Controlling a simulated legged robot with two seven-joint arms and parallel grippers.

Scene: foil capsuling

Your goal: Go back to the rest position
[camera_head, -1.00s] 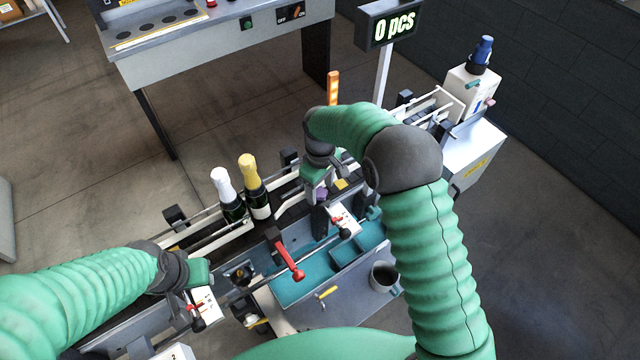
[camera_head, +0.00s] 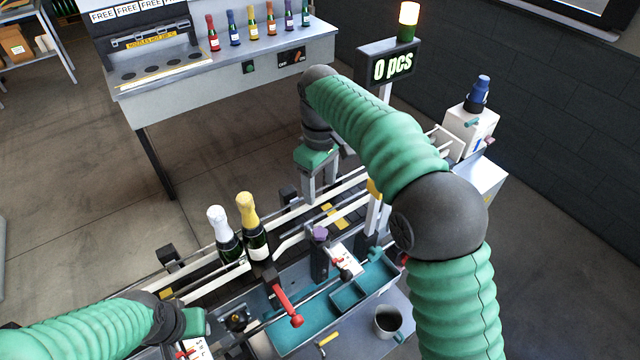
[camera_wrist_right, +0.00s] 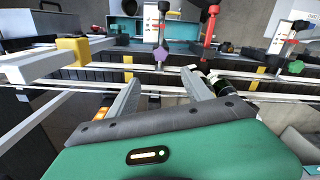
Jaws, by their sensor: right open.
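My right gripper (camera_head: 320,195) is open and empty, pointing down over the far rail of the conveyor. In the right wrist view its two grey fingers (camera_wrist_right: 162,92) stand apart with nothing between them. The purple knob (camera_head: 320,233) on its dark post is apart from the fingers; it also shows in the right wrist view (camera_wrist_right: 160,56). My left gripper (camera_head: 195,322) is at the lower left beside a white plate with a red lever; its fingers are hidden. A white-topped bottle (camera_head: 224,236) and a gold-topped bottle (camera_head: 252,228) stand upright on the conveyor.
A red lever (camera_head: 287,304), teal tray (camera_head: 300,328) and grey mug (camera_head: 388,322) are at the front. The back bench (camera_head: 230,78) carries several small coloured bottles. Floor between bench and conveyor is clear.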

